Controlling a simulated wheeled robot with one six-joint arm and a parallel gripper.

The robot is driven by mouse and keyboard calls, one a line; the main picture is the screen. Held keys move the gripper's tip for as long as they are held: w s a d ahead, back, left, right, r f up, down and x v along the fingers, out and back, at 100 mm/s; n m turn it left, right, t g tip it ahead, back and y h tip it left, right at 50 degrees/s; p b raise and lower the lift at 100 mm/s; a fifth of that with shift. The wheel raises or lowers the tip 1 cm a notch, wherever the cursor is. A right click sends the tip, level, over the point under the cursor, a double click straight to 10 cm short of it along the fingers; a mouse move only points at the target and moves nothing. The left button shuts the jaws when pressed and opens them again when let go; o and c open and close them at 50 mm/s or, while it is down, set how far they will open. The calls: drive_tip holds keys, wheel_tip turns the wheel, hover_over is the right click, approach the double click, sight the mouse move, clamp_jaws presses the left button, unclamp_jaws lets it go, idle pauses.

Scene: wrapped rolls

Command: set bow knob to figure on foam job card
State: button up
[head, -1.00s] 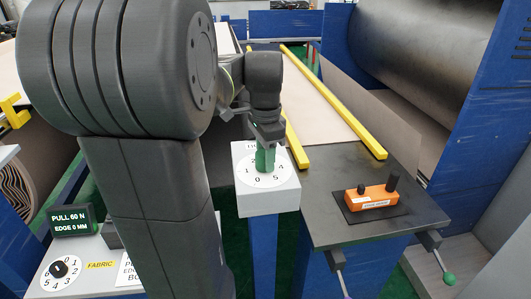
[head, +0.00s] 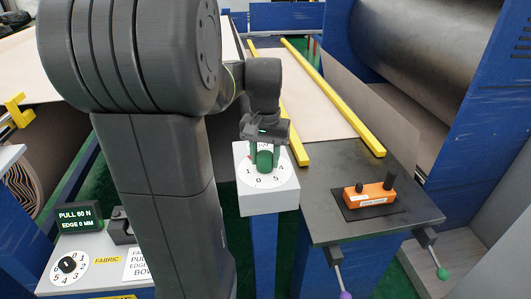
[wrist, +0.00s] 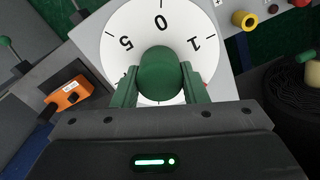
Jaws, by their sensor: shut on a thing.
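The green knob (wrist: 158,72) stands at the middle of a round white dial (wrist: 165,20) with black figures. In the wrist view the 5, 0 and 1 show; the rest is hidden behind my gripper. My gripper (head: 265,155) is shut on the knob, one green finger on each side. The dial sits on a light grey box (head: 268,203) on a blue post. I cannot tell which figure the knob points to. A white card (head: 137,265) at lower left is partly hidden behind my arm; its full text is unreadable.
A dark side table (head: 395,205) holds an orange box (head: 370,195) and has levers below. Yellow rails (head: 335,98) run along the pale web. At lower left are a display (head: 77,217) reading PULL 60 N, EDGE 0 MM, a black-knobbed dial (head: 68,265) and a FABRIC label (head: 107,259).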

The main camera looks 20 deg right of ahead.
sight(264, 153)
drive_tip(key=n+p, duration=0.1)
drive_tip(key=n, duration=0.4)
drive_tip(key=shift+w+a+r+n, duration=0.1)
drive_tip(key=shift+n, duration=0.2)
drive_tip(key=n+p, duration=0.1)
drive_tip(key=n, duration=0.4)
drive_tip(key=shift+n, duration=0.4)
drive_tip(key=o, duration=1)
drive_tip(key=shift+a, duration=0.1)
wheel_tip(264, 153, up, 14)
drive_tip(key=shift+f+b, duration=0.15)
drive_tip(key=shift+b, duration=0.3)
drive_tip(key=shift+f, duration=0.1)
